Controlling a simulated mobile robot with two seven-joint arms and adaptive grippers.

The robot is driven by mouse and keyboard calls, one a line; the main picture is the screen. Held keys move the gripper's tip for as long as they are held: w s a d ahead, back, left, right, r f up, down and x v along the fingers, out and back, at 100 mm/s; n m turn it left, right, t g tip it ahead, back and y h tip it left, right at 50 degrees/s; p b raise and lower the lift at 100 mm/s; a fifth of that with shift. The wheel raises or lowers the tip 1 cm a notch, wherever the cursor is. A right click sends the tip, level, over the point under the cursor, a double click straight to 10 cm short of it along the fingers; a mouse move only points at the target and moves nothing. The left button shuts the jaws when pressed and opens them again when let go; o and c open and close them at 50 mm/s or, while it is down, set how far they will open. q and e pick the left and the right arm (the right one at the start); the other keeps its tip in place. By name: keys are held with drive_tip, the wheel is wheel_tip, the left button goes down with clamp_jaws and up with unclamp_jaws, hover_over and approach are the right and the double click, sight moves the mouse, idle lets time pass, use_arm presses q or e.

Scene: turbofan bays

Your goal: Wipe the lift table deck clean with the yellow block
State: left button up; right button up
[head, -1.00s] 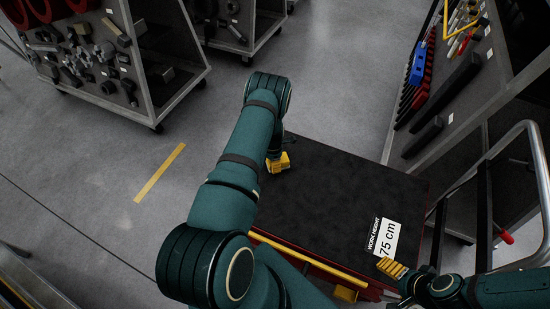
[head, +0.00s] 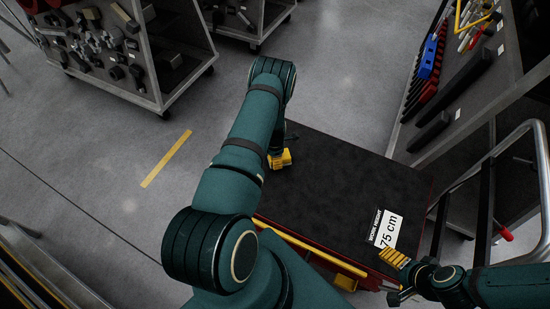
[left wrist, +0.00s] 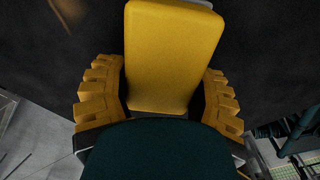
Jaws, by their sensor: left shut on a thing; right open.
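The lift table deck (head: 345,190) is a dark, smudged black surface with a red edge, in the middle of the head view. In the left wrist view, the yellow block (left wrist: 172,55) sits between the ridged yellow fingers of my left gripper (left wrist: 162,95), which is shut on it. Dark deck surface lies behind the block there. In the head view my left gripper (head: 281,159) shows at the deck's far left edge, partly hidden by my arm, and the block is hard to tell from the fingers. My right gripper (head: 394,273) is open and empty near the deck's front right corner.
A white "75 cm" label (head: 388,230) lies on the deck's right front. A yellow bar (head: 310,247) runs along the front edge. A tool rack (head: 450,100) and a metal handrail (head: 500,150) stand to the right. A parts cart (head: 130,60) stands back left; floor between is clear.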

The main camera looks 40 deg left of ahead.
use_arm(q)
drive_tip(key=shift+w+r+p, duration=0.1)
drive_tip(key=shift+r+p, duration=1.2)
drive_tip(key=shift+r, duration=1.6)
drive_tip(key=shift+r+p, duration=0.7)
drive_tip(key=shift+r, duration=0.85)
